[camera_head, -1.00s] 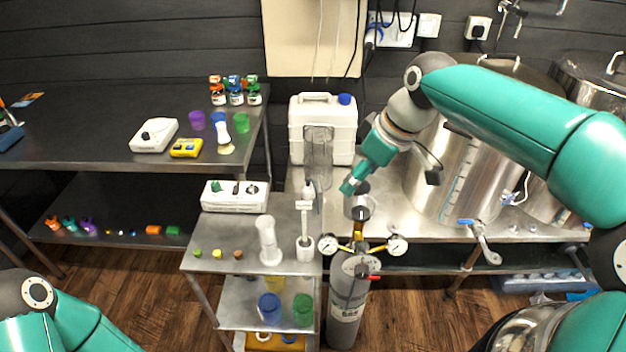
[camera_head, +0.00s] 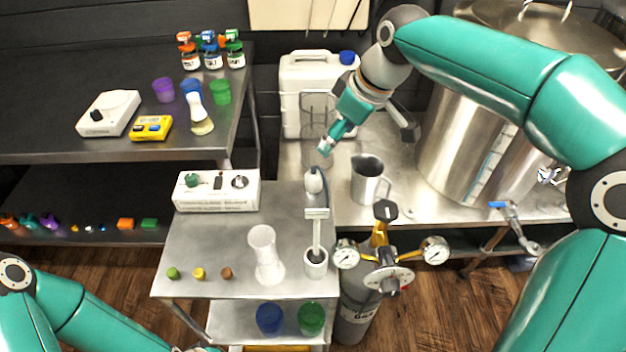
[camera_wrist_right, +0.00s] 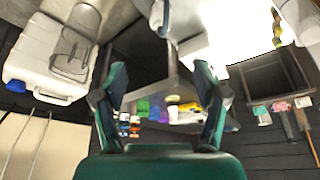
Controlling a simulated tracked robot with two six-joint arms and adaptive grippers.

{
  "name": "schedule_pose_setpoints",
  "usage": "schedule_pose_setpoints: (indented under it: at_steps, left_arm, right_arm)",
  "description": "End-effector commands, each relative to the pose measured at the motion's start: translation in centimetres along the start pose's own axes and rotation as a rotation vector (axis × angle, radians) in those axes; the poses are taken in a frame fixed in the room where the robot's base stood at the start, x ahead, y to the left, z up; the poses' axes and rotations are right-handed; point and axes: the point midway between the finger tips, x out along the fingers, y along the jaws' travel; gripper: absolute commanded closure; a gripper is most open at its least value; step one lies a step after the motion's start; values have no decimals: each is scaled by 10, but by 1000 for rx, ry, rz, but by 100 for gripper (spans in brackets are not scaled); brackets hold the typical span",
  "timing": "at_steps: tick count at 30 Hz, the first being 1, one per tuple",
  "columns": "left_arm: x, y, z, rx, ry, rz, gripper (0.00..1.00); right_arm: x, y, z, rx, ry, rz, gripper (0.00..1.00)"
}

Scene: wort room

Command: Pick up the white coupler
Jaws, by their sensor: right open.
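I cannot pick out the white coupler for certain. Several tiny coloured pieces (camera_head: 88,228) lie on the lower shelf at left, too small to tell apart. My right gripper (camera_head: 326,147) is in front of the white jerrycan, above the back edge of the small steel cart. In the right wrist view my right gripper (camera_wrist_right: 158,75) has its fingers spread, with nothing between them. My left arm enters at the lower left of the head view, and its gripper is out of the picture.
A steel pitcher (camera_head: 368,182), the jerrycan (camera_head: 300,80) and a large kettle (camera_head: 470,150) stand behind. A gas cylinder (camera_head: 358,300) with gauges stands beside the cart.

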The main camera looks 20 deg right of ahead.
Motion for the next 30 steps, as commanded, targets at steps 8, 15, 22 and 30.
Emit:
schedule_pose_setpoints:
  at_steps: [8, 15, 22, 30]
  left_arm:
    - [4, -1, 0, 0, 0, 0, 60]
    - [5, -2, 0, 0, 1, 0, 60]
    - [5, -2, 0, 0, 1, 0, 60]
    - [3, -1, 0, 0, 1, 0, 60]
  right_arm:
    - [57, 2, 4, 8, -5, 0, 28]
    - [96, 2, 4, 10, -3, 1, 28]
    - [109, 2, 4, 10, -2, 2, 28]
    - [145, 0, 6, 9, -4, 1, 28]
